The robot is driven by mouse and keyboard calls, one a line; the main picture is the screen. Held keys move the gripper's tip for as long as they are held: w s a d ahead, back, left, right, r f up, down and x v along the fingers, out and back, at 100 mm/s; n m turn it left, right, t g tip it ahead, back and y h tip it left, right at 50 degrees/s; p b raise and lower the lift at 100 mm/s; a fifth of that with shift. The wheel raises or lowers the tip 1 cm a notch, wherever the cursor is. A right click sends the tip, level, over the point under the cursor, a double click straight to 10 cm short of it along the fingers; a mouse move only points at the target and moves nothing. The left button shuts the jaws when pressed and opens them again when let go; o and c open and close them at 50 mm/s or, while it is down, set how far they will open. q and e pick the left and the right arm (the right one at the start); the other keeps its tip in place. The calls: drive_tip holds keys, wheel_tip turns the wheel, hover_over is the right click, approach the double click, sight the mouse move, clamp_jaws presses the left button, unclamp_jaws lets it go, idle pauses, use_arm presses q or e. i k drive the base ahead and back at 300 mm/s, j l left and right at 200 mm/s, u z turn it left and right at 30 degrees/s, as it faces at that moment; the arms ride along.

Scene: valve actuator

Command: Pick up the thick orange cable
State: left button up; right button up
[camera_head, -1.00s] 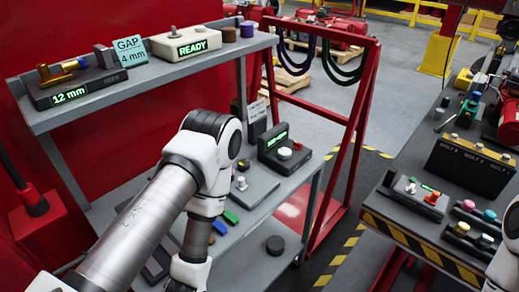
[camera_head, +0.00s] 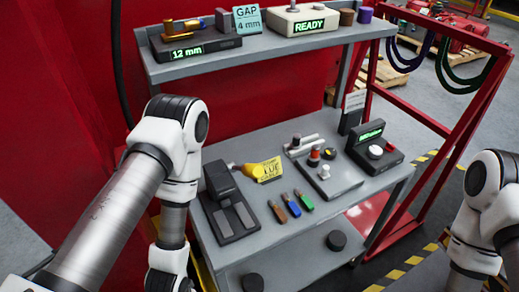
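I see no orange cable in this view. A red rack (camera_head: 434,124) at the upper right carries hanging cables. A purple cable (camera_head: 405,62) hangs in a loop there, and a dark green cable (camera_head: 462,85) hangs to its right.
A grey bench (camera_head: 285,228) holds a black device (camera_head: 229,205), a yellow tool (camera_head: 258,170), several small coloured pieces and a black box (camera_head: 374,150) with a display. The upper shelf (camera_head: 265,52) bears a 12 mm gauge (camera_head: 190,50) and a READY box (camera_head: 305,22). Striped floor lines lie at right.

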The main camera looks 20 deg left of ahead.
sight(314, 156)
drive_tip(key=l, duration=0.5)
drive_tip(key=i+l+z, duration=0.15)
drive_tip(key=l, duration=0.4)
drive_tip(key=i+l, duration=0.1)
drive_tip(key=l, duration=0.4)
drive_tip(key=z, duration=0.05)
